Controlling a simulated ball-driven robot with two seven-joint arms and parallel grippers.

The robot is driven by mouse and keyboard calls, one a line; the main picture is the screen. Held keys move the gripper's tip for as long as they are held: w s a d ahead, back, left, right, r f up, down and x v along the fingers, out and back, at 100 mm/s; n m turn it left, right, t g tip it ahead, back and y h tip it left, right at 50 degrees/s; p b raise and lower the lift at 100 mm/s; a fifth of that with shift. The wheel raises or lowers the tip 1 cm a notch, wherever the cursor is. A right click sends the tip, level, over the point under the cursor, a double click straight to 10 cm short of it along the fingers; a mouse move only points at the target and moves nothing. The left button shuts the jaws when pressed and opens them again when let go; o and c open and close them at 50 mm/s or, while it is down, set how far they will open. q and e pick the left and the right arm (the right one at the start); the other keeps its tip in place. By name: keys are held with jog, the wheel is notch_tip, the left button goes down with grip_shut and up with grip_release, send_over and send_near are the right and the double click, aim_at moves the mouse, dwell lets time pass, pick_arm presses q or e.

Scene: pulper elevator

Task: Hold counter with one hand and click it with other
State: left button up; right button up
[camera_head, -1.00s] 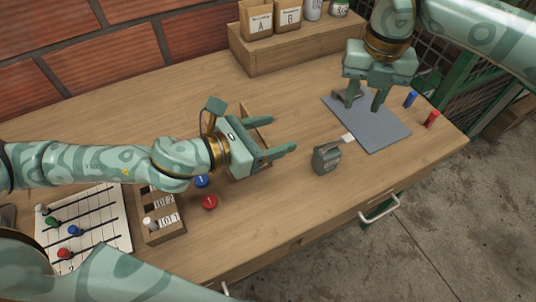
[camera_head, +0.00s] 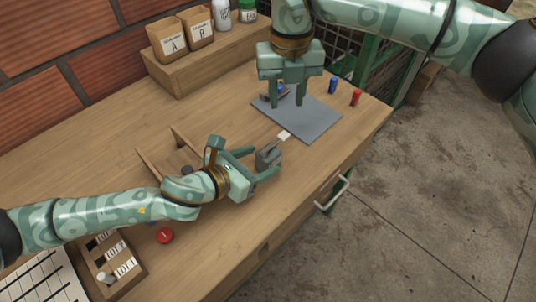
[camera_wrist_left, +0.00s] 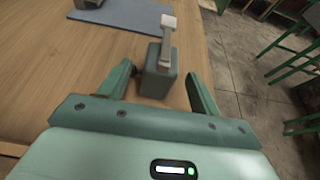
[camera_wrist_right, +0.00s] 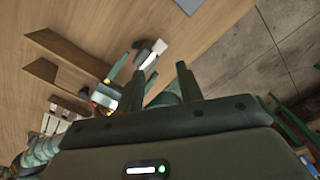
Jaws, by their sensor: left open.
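The counter (camera_head: 268,158) is a small grey-green block standing on the wooden table, with a lever ending in a white tab. My left gripper (camera_head: 262,163) is open around it. In the left wrist view the counter (camera_wrist_left: 157,78) stands between the two spread fingers, with gaps visible on both sides. My right gripper (camera_head: 286,104) points down with its fingers apart, over the grey mat, beyond the counter. Its fingers (camera_wrist_right: 163,82) look empty in the right wrist view.
The grey mat (camera_head: 312,124) lies beyond the counter, with a small dark object partly hidden by the right gripper. A red disc (camera_head: 165,235) and a slotted wooden tray (camera_head: 128,284) are near left. The table's front edge is close.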

aim_at(260, 160)
pick_arm(q)
jog(key=shift+x, duration=2.1)
jog(key=shift+r, duration=0.1)
jog(key=c, duration=1.1)
pick_arm(e)
grip_shut()
